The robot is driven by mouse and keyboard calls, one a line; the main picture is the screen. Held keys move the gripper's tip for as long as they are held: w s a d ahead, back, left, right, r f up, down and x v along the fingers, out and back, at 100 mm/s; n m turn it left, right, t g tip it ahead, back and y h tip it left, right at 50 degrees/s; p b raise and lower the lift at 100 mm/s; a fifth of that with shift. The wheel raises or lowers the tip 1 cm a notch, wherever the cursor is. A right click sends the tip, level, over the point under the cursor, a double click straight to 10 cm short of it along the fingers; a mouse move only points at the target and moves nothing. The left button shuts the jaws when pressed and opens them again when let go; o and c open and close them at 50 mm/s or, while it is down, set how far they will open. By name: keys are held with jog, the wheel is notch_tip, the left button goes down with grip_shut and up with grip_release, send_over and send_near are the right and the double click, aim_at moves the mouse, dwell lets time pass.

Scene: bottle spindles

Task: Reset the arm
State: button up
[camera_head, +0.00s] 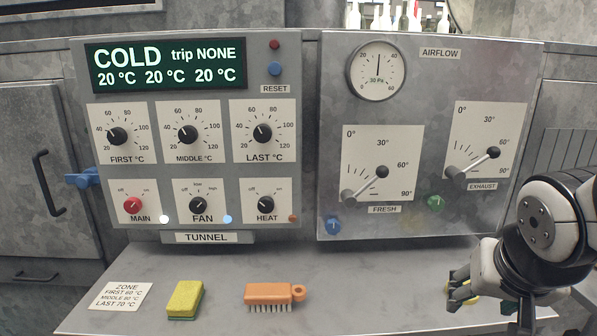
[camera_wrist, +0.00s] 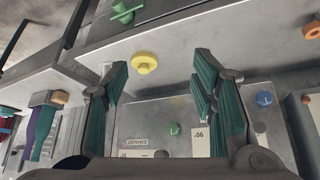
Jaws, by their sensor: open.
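My gripper (camera_head: 462,290) is at the lower right in the head view, above the right part of the grey counter, with my white and black arm behind it. In the wrist view my gripper (camera_wrist: 165,85) shows two teal-padded fingers spread apart with nothing between them. A yellow round knob-like piece (camera_wrist: 145,63) lies beyond the fingertips in the wrist view, apart from them. The tunnel panel (camera_head: 190,236) shows a green display (camera_head: 166,65) reading COLD, trip NONE, 20 °C three times.
The airflow panel (camera_head: 480,65) has a gauge (camera_head: 377,67), a fresh lever (camera_head: 366,185) and an exhaust lever (camera_head: 475,162). On the counter (camera_head: 350,315) lie a zone card (camera_head: 120,296), a yellow sponge (camera_head: 185,299) and an orange brush (camera_head: 270,293). The counter's middle right is clear.

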jog(key=s+a+n+g+y, duration=0.15)
jog(key=s+a, duration=0.25)
jog(key=s, duration=0.4)
jog(key=s+a+n+g+y, duration=0.1)
jog(key=s+a+n+g, duration=0.2)
jog(key=s, duration=0.5)
notch_tip(320, 180, up, 15)
jog(key=t+p, duration=0.3)
jog(key=p, duration=0.9)
jog(key=shift+s+f+p, duration=0.15)
jog(key=shift+s+p, duration=0.15)
jog(key=shift+p, duration=0.05)
